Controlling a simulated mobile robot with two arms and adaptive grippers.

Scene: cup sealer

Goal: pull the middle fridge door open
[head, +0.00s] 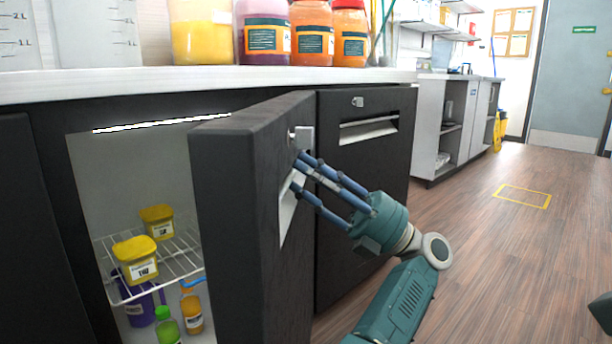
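The middle fridge door (240,200) is black and stands swung well out toward me, so the fridge's lit inside shows to its left. Its pale recessed handle (289,208) is on the door's front face, seen at a steep angle. The fingers are spread apart, with a gap between the upper ones and the lower one. Whether the fingertips touch the handle is hard to tell.
Yellow tubs (136,259) stand on a wire shelf (185,262), with bottles (192,309) below. Another black door (368,185) to the right is shut. Several jars (312,35) stand on the white counter (150,80). The wooden floor (480,250) at right is clear.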

